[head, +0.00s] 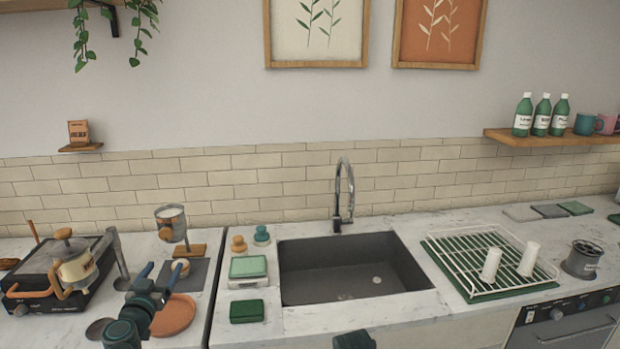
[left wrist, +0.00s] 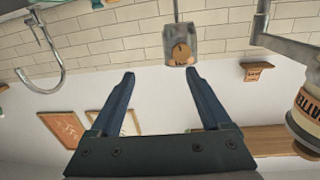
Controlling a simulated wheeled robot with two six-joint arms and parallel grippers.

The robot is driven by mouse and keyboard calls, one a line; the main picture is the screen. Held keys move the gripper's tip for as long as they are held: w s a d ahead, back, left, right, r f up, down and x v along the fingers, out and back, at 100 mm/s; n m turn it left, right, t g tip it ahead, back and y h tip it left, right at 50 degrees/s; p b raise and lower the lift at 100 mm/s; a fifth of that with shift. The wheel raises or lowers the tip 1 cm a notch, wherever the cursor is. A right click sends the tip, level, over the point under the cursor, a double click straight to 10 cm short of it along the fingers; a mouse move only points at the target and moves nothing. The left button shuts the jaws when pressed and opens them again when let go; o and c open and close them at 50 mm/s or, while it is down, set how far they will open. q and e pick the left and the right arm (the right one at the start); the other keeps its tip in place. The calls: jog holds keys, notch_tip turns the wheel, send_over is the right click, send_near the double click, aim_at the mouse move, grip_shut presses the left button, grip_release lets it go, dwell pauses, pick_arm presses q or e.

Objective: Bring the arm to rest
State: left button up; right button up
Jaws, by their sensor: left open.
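My left gripper (head: 160,272) reaches in from the bottom left, above the left counter. Its two blue fingers are spread apart with nothing between them. In the left wrist view the gripper (left wrist: 160,74) is also open and empty, and the picture is upside down. A metal grinder-like container (head: 171,222) stands behind the gripper, and a terracotta plate (head: 174,316) lies below and beside it. My right gripper does not show clearly; only a dark part of my own body shows at the bottom edge.
A stove (head: 28,299) with a pot (head: 75,263) stands at the left. A dark sink (head: 330,285) with a faucet (head: 344,190) is in the middle. A green box (head: 247,311) and a small scale (head: 248,267) lie between. A white dish rack (head: 455,250) is at the right.

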pick_arm(q)
jog(key=d+f+m+g+h, duration=0.2)
jog(key=d+f+h, duration=0.1)
jog(key=d, duration=0.6)
jog(key=d+f+m+g+h, duration=0.2)
jog(key=d+f+h, duration=0.1)
jog(key=d, duration=0.6)
jog(key=d+f+m+g+h, duration=0.2)
jog(key=d+f+g+h, duration=0.1)
jog(key=d, duration=0.7)
jog(key=shift+w+f, duration=0.1)
jog(key=shift+f, duration=0.55)
jog(key=s+d+f+g+y, duration=0.1)
jog(key=s+d+f+g, duration=0.65)
jog(key=s+d, duration=0.2)
jog(key=s+f+n+g+y, duration=0.1)
jog(key=s+f+g+y, duration=0.2)
jog(key=s+y, duration=0.3)
jog(key=shift+s+f+y, duration=0.2)
jog(key=shift+s+y, duration=0.1)
jog(key=shift+s, duration=1.25)
jog(key=shift+d, duration=0.1)
